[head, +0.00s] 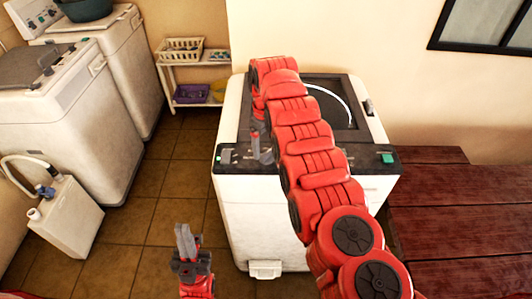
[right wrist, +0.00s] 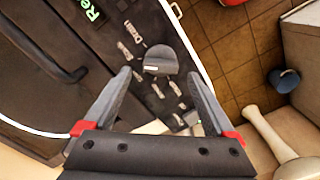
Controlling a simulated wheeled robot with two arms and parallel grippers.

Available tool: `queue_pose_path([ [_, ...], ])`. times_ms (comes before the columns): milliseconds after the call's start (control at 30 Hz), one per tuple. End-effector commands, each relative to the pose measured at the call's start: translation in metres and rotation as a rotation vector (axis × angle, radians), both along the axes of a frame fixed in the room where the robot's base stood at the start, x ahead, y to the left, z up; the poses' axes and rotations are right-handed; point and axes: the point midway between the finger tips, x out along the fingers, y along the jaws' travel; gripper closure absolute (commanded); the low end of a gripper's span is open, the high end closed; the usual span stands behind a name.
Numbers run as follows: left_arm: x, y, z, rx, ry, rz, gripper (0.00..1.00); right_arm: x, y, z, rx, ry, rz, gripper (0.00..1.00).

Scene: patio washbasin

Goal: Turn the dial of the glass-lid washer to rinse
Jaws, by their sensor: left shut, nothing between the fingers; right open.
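The glass-lid washer (head: 285,215) stands in the middle of the head view, white with a black top and panel. Its dark grey dial (right wrist: 160,60), with a small pale mark, shows in the right wrist view among pale printed labels on the black panel. My right gripper (right wrist: 160,76) is open, its fingertips on either side of the dial's near edge; I cannot tell whether they touch it. In the head view my right arm crosses the washer and hides part of the lid and panel. My left gripper (head: 185,238) is shut and empty, over the floor left of the washer.
A green button (head: 388,158) is at the panel's right end. Another white washer (head: 70,110) stands at the left, with a white canister (head: 66,218) before it. A shelf with baskets (head: 180,50) is behind. A dark red wooden bench (head: 455,215) is at the right.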

Motion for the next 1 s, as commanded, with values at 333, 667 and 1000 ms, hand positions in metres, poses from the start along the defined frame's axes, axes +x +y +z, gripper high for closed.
queue_pose_path([
  [333,0.0,0.0,0.005,0.0,0.001,0.0,1.0,-0.001,-0.001,-0.026,0.001,0.004,-0.001,0.1],
  [667,0.0,0.0,0.005,0.0,0.001,0.0,1.0,-0.001,-0.001,-0.025,0.001,0.004,-0.001,0.51],
  [1000,0.0,0.0,0.004,0.0,0.001,0.0,1.0,-0.001,-0.001,-0.025,0.0,0.005,0.0,0.96],
])
